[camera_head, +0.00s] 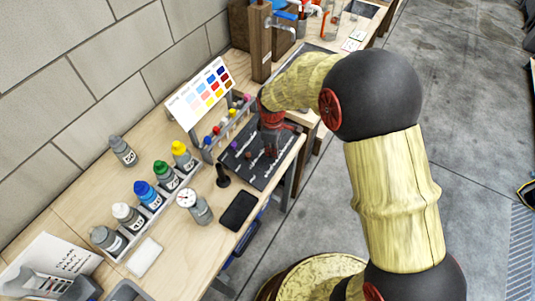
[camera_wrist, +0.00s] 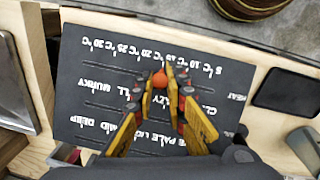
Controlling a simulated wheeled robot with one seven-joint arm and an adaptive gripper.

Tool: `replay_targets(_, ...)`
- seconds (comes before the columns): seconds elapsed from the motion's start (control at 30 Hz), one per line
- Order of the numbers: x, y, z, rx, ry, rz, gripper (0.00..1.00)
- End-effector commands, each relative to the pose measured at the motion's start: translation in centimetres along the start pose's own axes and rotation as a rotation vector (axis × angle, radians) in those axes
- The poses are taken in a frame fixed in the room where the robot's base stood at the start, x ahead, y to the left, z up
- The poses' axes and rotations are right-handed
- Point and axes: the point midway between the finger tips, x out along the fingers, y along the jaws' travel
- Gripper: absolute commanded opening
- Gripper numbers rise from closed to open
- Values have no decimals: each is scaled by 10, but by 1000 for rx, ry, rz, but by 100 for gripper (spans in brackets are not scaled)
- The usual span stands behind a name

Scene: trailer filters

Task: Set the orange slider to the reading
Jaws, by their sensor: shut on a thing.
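The orange slider (camera_wrist: 159,79) is a small round knob between my fingertips in the wrist view. My gripper (camera_wrist: 160,92) has yellow and dark fingers closed around it; it also shows over the board in the head view (camera_head: 271,148). The slider stands by the temperature row of the dark board (camera_wrist: 75,85), near the middle marks. The fingers hide part of the board's lettering. The exact mark beside the knob is hard to read. In the head view a round dial (camera_head: 187,197) sits on a grey jar; its reading is too small to tell.
A colour chart (camera_head: 200,92) stands behind the board. A rack of bottles with coloured caps (camera_head: 153,197) lies to the left. A black flat device (camera_head: 238,211) and a small black stand (camera_head: 222,178) are close to the board's front left.

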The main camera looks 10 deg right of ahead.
Motion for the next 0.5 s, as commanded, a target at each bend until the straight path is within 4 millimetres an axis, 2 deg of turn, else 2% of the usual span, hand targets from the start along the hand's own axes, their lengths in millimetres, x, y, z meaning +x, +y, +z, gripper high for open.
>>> replay_targets(0.27, 0, 1, 0, 0, 1, 1, 0)
replay_targets(0.3, 0, 1, 0, 0, 1, 1, 15)
replay_targets(0.5, 0, 1, 0, 0, 1, 1, 26)
